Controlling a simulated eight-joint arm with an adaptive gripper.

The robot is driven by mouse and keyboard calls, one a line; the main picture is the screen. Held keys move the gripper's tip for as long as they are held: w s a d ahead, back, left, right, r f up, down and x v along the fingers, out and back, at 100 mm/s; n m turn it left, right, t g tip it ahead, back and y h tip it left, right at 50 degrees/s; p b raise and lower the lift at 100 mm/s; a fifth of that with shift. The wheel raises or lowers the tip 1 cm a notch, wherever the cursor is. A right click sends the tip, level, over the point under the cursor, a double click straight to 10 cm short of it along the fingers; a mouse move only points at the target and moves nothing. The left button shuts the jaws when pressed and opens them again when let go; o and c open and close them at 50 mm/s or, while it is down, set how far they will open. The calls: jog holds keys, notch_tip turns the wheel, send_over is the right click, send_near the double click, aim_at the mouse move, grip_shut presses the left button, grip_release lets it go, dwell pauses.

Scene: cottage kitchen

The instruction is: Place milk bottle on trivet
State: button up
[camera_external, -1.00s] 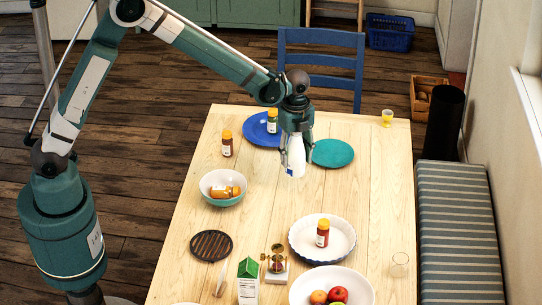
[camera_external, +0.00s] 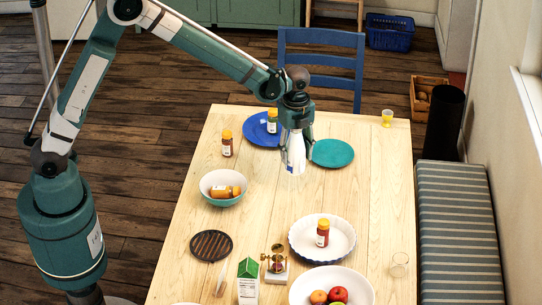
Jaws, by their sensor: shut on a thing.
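My gripper (camera_external: 297,137) is shut on a white milk bottle (camera_external: 296,158) at the far part of the table. The bottle hangs upright between the fingers. Its upper part is hidden by the fingers, and whether its base touches the table is hard to tell. The trivet (camera_external: 211,245), a dark round slatted disc, lies flat at the near left of the table, well away from my gripper. Nothing rests on it.
The middle is clear.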

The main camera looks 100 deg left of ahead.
jog(key=shift+d, duration=0.1)
jog(key=shift+s+d+r, duration=0.15)
jog(key=shift+s+d, duration=0.05)
jog(key=shift+d, duration=0.35)
jog(key=s+d+r, duration=0.1)
jog(key=s+d, duration=1)
jog(key=d, duration=0.4)
jog(key=s+d+r+m, duration=0.1)
jog(key=s+d, duration=1.1)
jog(key=d, duration=0.3)
jog(key=shift+s+d+m, duration=0.3)
jog(key=shift+d, duration=0.05)
jog(key=shift+f, duration=0.15)
jog(key=b, duration=0.2)
send_over(211, 244)
jog(key=shift+f, duration=2.85)
jog(key=shift+f, duration=2.1)
